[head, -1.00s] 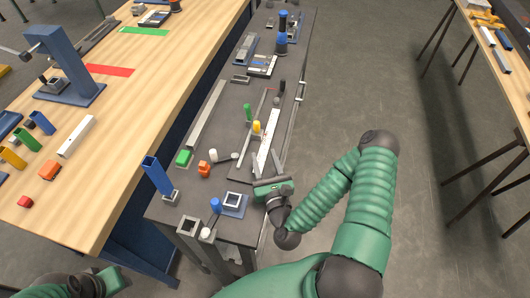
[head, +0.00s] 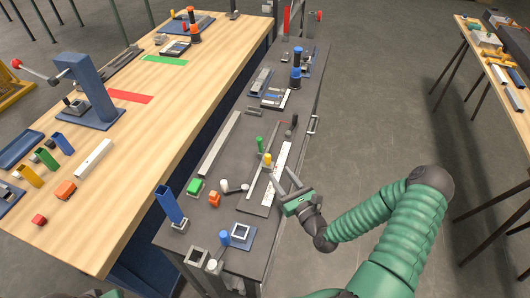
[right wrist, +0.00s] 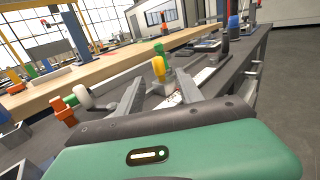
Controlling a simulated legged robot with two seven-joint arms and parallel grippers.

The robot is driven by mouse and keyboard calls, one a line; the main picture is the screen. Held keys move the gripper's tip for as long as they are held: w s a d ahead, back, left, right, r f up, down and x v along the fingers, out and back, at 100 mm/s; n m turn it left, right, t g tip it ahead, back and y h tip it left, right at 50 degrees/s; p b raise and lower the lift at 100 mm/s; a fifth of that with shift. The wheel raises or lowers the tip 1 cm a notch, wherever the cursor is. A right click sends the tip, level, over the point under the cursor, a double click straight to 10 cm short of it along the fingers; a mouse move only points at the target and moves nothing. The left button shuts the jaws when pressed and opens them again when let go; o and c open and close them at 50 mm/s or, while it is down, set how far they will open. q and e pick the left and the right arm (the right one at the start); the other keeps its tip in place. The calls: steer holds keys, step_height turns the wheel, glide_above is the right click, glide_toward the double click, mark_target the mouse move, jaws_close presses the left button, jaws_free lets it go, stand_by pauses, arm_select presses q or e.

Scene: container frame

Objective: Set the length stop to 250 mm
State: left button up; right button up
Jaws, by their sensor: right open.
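The length stop is a dark plate with a white scale strip (head: 282,160) on the grey bench. A yellow knob (head: 267,160) stands beside the strip, with a green knob (head: 260,142) behind it. The scale marks are too small to read. My right gripper (head: 283,175) is open and empty near the front of the strip, just right of the yellow knob. In the right wrist view the yellow knob (right wrist: 159,68) shows beyond and between the spread fingertips (right wrist: 160,88), with no visible contact. Only a sliver of my left gripper shows at the bottom left edge.
Left of the stop lie a white-headed handle (head: 225,186), an orange block (head: 214,199), a green block (head: 194,186) and a long grey bar (head: 220,142). A blue-knobbed fixture (head: 238,236) is in front.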

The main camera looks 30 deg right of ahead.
mark_target(269, 163)
steer(key=w, duration=0.8)
steer(key=w+d+p, duration=0.1)
steer(key=w, duration=0.3)
steer(key=shift+w, duration=0.2)
steer(key=shift+a, duration=0.1)
jaws_close()
steer(key=shift+s, duration=0.1)
stand_by(0.5)
